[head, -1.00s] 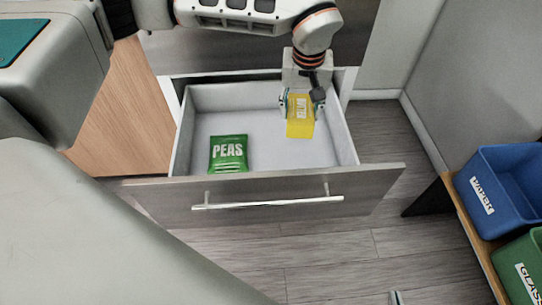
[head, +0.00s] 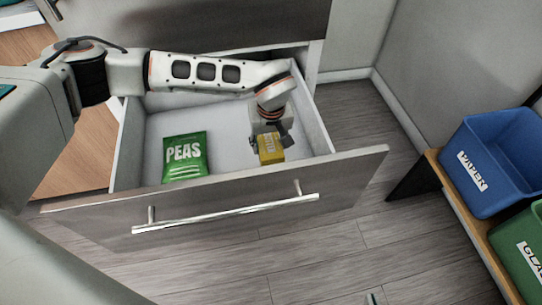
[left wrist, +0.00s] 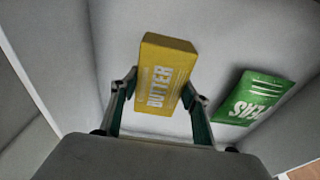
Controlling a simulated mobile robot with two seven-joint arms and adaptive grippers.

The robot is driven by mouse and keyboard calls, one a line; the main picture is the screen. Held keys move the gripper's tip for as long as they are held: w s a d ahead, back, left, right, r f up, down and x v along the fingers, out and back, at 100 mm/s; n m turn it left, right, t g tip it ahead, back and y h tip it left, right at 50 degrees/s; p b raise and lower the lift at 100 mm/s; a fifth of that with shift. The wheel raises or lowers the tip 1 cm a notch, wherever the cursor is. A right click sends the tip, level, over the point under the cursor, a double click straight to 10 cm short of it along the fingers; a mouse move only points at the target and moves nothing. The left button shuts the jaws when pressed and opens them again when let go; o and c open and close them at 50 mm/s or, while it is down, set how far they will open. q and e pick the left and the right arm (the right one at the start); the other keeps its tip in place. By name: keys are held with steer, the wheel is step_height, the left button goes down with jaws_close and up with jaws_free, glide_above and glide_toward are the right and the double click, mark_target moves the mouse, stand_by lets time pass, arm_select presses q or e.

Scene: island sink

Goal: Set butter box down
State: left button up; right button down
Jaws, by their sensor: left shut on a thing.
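The yellow butter box (head: 271,150) is inside the open drawer (head: 228,125), in its right part near the front panel. My left gripper (head: 268,137) reaches down into the drawer and is shut on the box. In the left wrist view, the butter box (left wrist: 164,78) sits between the two fingers (left wrist: 160,103), its "BUTTER" label visible. I cannot tell whether its underside touches the drawer floor. Of my right gripper, only what looks like a fingertip (head: 374,298) shows at the bottom edge of the head view.
A green peas packet (head: 185,157) lies in the left part of the drawer, apart from the box; the left wrist view shows it too (left wrist: 254,97). Bare drawer floor lies between them. A blue paper bin (head: 490,165) and a green glass bin (head: 520,250) stand at right.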

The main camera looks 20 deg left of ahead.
arm_select(q)
steer(key=shift+f, duration=0.75)
steer(key=f+b, duration=0.1)
steer(key=f, duration=0.1)
steer(key=f+b, duration=0.1)
steer(key=f, duration=0.1)
steer(key=shift+s+f, duration=0.2)
steer(key=shift+f, duration=0.15)
steer(key=shift+w+f, duration=0.15)
steer(key=shift+f, duration=0.5)
steer(key=shift+w+r, duration=0.1)
steer(key=shift+r, duration=0.2)
arm_select(e)
steer(key=shift+w+a+r+m+t+y, duration=0.25)
steer(key=shift+w+a+r+m, duration=0.1)
steer(key=shift+a+r, duration=0.3)
steer(key=shift+w+a+r+m+t+y, duration=0.15)
steer(key=shift+w+a+r+m+t, duration=0.15)
steer(key=shift+a+r, duration=0.25)
steer(key=shift+f, duration=0.1)
arm_select(q)
steer(key=o, duration=1.3)
steer(key=shift+f, duration=0.2)
arm_select(e)
steer(key=shift+d+f, duration=0.2)
steer(key=shift+f, duration=0.05)
arm_select(q)
steer(key=shift+r, duration=0.1)
arm_select(e)
steer(key=shift+s, duration=0.1)
